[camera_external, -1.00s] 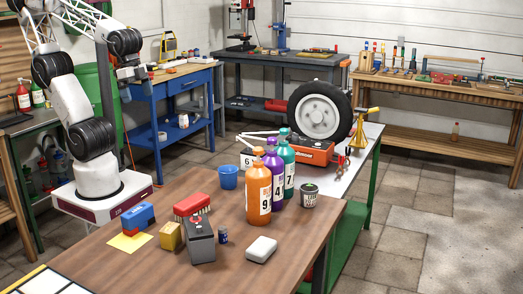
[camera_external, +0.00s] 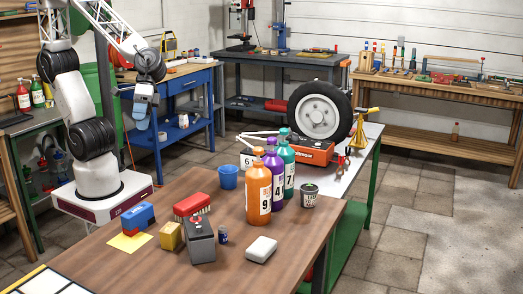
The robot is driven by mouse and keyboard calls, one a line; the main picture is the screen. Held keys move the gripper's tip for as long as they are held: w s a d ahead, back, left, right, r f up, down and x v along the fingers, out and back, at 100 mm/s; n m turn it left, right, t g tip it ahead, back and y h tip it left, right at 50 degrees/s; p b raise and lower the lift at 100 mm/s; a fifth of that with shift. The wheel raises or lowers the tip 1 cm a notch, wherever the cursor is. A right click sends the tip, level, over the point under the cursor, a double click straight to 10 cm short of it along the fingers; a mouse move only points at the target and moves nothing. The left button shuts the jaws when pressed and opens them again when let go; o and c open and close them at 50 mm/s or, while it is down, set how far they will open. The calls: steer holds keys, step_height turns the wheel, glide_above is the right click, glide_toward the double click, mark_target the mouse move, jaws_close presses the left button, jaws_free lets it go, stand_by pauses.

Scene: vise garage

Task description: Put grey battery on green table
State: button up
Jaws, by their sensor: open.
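The grey battery (camera_external: 201,247) is a dark grey block with red and a lighter patch on top. It stands upright on the brown wooden table, right beside a yellow block. The green table (camera_external: 371,190) has green legs and a light top, and stands behind the wooden table at the right. My gripper (camera_external: 143,124) is open and empty. It hangs in the air pointing down, up and to the left of the battery and well apart from it.
Orange (camera_external: 259,195), purple and teal bottles stand right of the battery. A blue cup (camera_external: 228,177), red brush (camera_external: 192,205), blue block (camera_external: 137,218), small blue can (camera_external: 223,236) and white block (camera_external: 261,250) surround it. A wheel (camera_external: 319,110) and red toolbox (camera_external: 304,152) occupy the green table.

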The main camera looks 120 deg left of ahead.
steer(key=w+d+f+n+t+h, duration=0.1)
steer(key=w+d+f+n+h, duration=0.3)
steer(key=w, duration=0.4)
steer(key=n+t+y, duration=0.2)
steer(key=n+t, duration=0.4)
steer(key=n, duration=1)
glide_toward(196, 222)
steer(key=w+d+f, duration=0.1)
steer(key=w+f, duration=0.1)
steer(key=shift+s+d+r, duration=0.15)
steer(key=shift+s, duration=0.05)
steer(key=shift+w+d+f+h, duration=0.15)
steer(key=shift+w+d+f, duration=0.1)
steer(key=shift+w+d, duration=0.2)
steer(key=shift+w+d+f+h, duration=0.15)
steer(key=shift+w+d+f, duration=0.05)
steer(key=shift+w+d, duration=0.25)
steer(key=shift+x, duration=2.55)
